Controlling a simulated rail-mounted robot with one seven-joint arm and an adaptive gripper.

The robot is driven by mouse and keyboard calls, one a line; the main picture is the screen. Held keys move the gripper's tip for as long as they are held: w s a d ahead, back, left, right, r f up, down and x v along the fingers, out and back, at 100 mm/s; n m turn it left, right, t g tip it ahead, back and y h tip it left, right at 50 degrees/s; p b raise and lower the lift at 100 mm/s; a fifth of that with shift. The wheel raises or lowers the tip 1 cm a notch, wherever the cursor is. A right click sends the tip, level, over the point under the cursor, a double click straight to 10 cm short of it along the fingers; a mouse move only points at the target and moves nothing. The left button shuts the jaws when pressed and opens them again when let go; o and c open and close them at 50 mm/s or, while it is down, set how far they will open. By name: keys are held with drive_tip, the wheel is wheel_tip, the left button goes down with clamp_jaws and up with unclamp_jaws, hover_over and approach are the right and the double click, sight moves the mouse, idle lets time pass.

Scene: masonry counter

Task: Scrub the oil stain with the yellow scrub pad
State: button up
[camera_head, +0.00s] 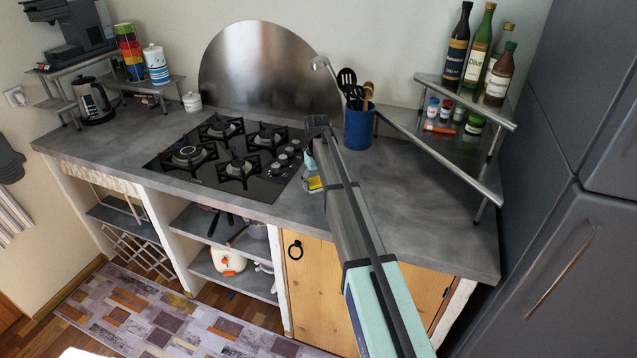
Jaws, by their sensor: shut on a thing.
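The yellow scrub pad (315,184) shows as a small yellow patch with a darker edge at the end of my arm, near the counter's front edge, just right of the hob. My gripper (311,173) is shut on it, largely hidden behind my own arm. I cannot tell whether the pad touches the counter. I cannot make out the oil stain on the grey counter (410,205); my arm covers part of the surface there.
The black gas hob (235,158) lies left of my gripper. A blue utensil pot (358,128) stands behind my arm. A corner shelf (450,140) with bottles and small jars stands at right, beside the dark fridge (560,250). The counter's right front is clear.

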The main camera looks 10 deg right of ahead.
drive_tip(key=shift+w+a+r, duration=0.2)
drive_tip(key=shift+a+r, duration=0.05)
wheel_tip(320, 180, up, 3)
drive_tip(key=shift+s+d+r+p, duration=0.1)
drive_tip(key=shift+d+r+p, duration=0.1)
drive_tip(key=shift+p, duration=0.65)
drive_tip(key=shift+a+r+p, duration=0.1)
drive_tip(key=shift+r+p, duration=0.95)
drive_tip(key=shift+r, duration=1.05)
drive_tip(key=shift+a, duration=0.1)
